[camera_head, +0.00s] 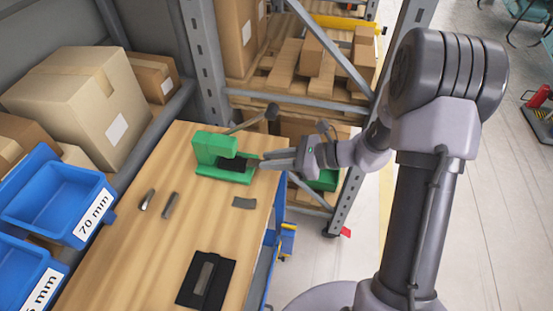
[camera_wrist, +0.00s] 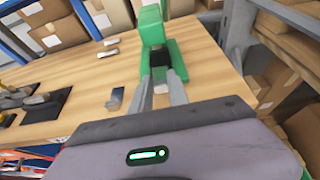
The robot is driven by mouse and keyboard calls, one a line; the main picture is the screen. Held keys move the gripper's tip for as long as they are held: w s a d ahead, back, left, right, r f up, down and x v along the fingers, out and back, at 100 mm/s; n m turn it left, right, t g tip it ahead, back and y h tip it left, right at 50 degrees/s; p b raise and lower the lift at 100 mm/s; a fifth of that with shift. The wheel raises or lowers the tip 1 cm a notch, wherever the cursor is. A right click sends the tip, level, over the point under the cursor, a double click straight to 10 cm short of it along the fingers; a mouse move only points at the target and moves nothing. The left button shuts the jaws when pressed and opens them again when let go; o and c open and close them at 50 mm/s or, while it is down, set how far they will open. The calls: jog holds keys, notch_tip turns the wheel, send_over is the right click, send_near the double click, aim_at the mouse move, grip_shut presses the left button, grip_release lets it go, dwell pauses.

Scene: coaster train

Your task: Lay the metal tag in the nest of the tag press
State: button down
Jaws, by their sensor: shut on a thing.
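The green tag press (camera_head: 214,147) stands at the far end of the wooden bench, with its lever sticking up to the right. Its black nest (camera_head: 233,164) lies low on the press's front; the nest also shows in the wrist view (camera_wrist: 159,57). My gripper (camera_head: 266,158) reaches in from the right, low beside the nest. In the wrist view its fingers (camera_wrist: 159,78) point at the nest and are shut on a small pale metal tag (camera_wrist: 161,88). The tag appears just short of the nest; whether it touches the press I cannot tell.
A loose grey plate (camera_head: 243,203) lies on the bench near the press. Two small metal pieces (camera_head: 147,200) (camera_head: 170,205) lie further left. A black mat (camera_head: 187,293) with a metal strip is at the front. Blue bins (camera_head: 60,202) and cartons line the left; the bench middle is clear.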

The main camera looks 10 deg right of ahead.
aim_at(245, 158)
jog(key=shift+w+a+f+b, duration=0.1)
jog(key=shift+a+f+b, duration=0.2)
jog(key=shift+f, duration=0.35)
jog(key=shift+w+a+r+b, duration=0.1)
jog(key=shift+w+a, duration=0.35)
jog(key=shift+a, duration=0.6)
jog(key=shift+w+a+f+b, duration=0.1)
jog(key=shift+w+a, duration=0.3)
jog(key=shift+a, duration=0.6)
jog(key=shift+w+a+r+b, duration=0.1)
jog(key=shift+w+a, duration=0.35)
jog(key=shift+a, duration=0.6)
jog(key=c, duration=1.2)
grip_release()
